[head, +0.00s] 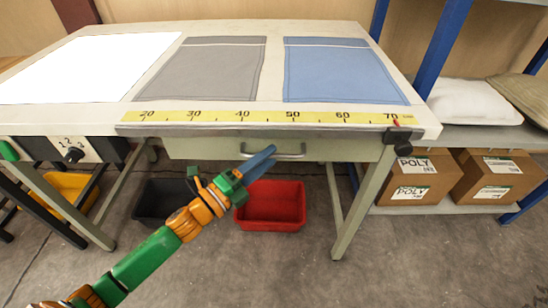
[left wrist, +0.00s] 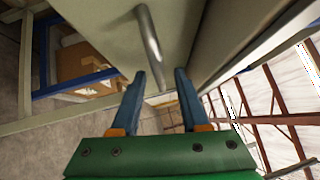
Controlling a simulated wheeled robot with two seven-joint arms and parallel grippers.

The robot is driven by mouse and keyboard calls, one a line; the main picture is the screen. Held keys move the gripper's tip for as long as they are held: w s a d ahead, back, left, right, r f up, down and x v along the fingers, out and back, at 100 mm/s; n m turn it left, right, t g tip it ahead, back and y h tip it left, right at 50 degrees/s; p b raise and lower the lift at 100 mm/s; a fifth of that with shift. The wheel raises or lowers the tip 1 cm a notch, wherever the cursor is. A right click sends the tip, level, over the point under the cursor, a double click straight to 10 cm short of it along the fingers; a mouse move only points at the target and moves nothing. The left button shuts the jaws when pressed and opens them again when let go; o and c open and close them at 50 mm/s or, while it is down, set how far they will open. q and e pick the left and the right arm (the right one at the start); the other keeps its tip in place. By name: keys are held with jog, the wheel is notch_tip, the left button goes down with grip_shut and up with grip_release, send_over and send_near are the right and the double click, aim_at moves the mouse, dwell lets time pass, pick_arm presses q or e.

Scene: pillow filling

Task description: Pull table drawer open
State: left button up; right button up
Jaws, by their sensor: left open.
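The table drawer (head: 220,149) is a pale grey-green front under the tabletop, and it looks shut in the head view. Its metal bar handle (head: 290,156) runs across the front. My left gripper (head: 264,158) has blue fingers and is open at the left part of the handle. In the left wrist view the handle (left wrist: 150,40) is a bent bar just beyond the tips of my left gripper (left wrist: 160,78), nearer the left finger. Nothing is between the fingers. I cannot tell whether a finger touches the handle. My right gripper is not in view.
The worktable (head: 115,118) carries a yellow ruler strip (head: 270,116), a grey cover (head: 205,70) and a blue cover (head: 340,72). A red bin (head: 270,212) and a dark bin (head: 165,200) stand below. A shelf with cartons (head: 417,180) is at right.

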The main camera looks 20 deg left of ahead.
pick_arm(q)
jog(key=shift+x, duration=0.8)
grip_shut()
dwell(0.9)
